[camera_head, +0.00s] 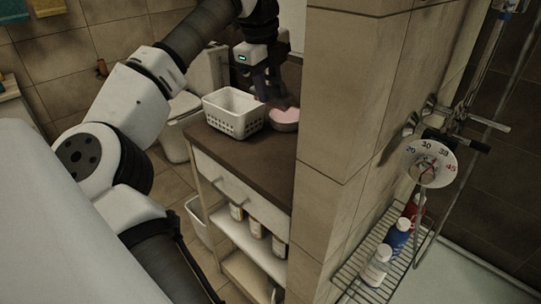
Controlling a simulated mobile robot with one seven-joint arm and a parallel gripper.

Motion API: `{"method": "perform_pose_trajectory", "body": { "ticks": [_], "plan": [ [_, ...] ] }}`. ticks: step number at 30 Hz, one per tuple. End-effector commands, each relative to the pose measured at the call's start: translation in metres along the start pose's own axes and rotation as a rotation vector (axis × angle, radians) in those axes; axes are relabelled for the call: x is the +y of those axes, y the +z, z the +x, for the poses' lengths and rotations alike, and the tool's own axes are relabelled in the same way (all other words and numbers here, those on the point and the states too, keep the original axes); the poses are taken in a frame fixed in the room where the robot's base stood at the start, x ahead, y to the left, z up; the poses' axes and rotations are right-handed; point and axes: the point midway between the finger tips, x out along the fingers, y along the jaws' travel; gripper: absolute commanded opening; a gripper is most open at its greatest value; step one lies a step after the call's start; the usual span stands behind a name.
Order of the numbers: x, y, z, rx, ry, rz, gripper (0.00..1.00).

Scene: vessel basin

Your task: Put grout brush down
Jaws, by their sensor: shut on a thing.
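My gripper (270,88) reaches down over the dark countertop (232,150), beside the tiled wall corner. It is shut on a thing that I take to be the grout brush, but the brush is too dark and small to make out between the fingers. The gripper is behind the white basket and just above and left of a round dish (285,122) with a pink top. I cannot tell whether the held thing touches the counter or the dish.
A white perforated basket (234,113) stands on the counter. Bottles stand on the shelf (262,232) below. A tiled wall (345,90) closes off the counter's right side. A wire rack (350,279) holds several bottles. The counter's front part is clear.

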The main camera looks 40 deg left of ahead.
Motion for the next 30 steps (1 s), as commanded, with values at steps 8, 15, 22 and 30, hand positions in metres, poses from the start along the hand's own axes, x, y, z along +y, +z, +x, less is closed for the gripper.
{"method": "perform_pose_trajectory", "body": {
  "ticks": [8, 15, 22, 30],
  "plan": [
    [0.016, -0.001, 0.075, 0.005, 0.002, 0.001, 0.12],
    [0.024, -0.001, 0.120, 0.003, 0.000, 0.002, 0.12],
    [0.027, -0.001, 0.137, 0.003, 0.000, 0.001, 0.12],
    [0.033, 0.000, 0.166, 0.000, 0.000, 0.001, 0.12]
  ]
}}
